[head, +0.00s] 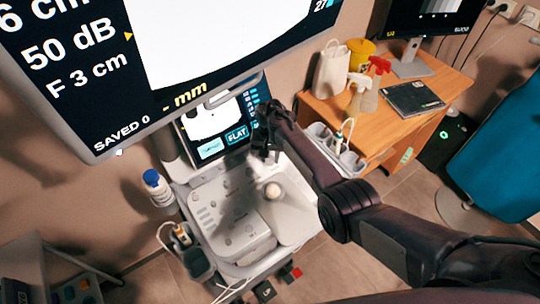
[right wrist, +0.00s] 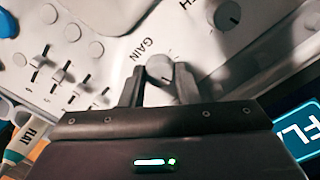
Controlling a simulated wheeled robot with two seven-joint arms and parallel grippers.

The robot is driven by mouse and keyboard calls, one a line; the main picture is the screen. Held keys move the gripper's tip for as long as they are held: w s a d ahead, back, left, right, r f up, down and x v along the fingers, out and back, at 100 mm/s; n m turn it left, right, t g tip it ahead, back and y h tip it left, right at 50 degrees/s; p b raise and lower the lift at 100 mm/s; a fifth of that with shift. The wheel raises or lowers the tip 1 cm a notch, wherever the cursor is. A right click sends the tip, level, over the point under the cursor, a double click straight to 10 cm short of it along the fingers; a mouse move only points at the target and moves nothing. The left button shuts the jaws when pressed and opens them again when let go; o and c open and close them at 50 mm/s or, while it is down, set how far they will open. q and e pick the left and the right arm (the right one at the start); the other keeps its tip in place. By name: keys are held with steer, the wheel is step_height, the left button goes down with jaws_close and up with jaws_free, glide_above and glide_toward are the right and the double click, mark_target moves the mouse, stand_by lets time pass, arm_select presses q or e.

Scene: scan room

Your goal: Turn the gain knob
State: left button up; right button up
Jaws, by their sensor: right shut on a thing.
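The gain knob (right wrist: 160,68) is a grey round knob on the white ultrasound console (head: 235,215), with the word GAIN printed beside it. My right gripper (right wrist: 158,88) has one finger on each side of the knob and is shut on it. In the head view my right gripper (head: 266,150) is at the back of the console, just below the small touch screen (head: 225,125). The knob is hidden behind the gripper there. My left gripper is not in view.
Another knob (right wrist: 228,15) and several sliders (right wrist: 62,72) are close to my right gripper. The large monitor (head: 110,75) hangs at upper left. A wooden desk (head: 440,85) with spray bottles stands at right. A blue-capped bottle (head: 158,188) is at the console's left.

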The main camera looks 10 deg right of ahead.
steer(key=shift+n, duration=2.8)
steer(key=o, duration=1)
steer(key=shift+r, duration=0.1)
steer(key=shift+c, duration=0.2)
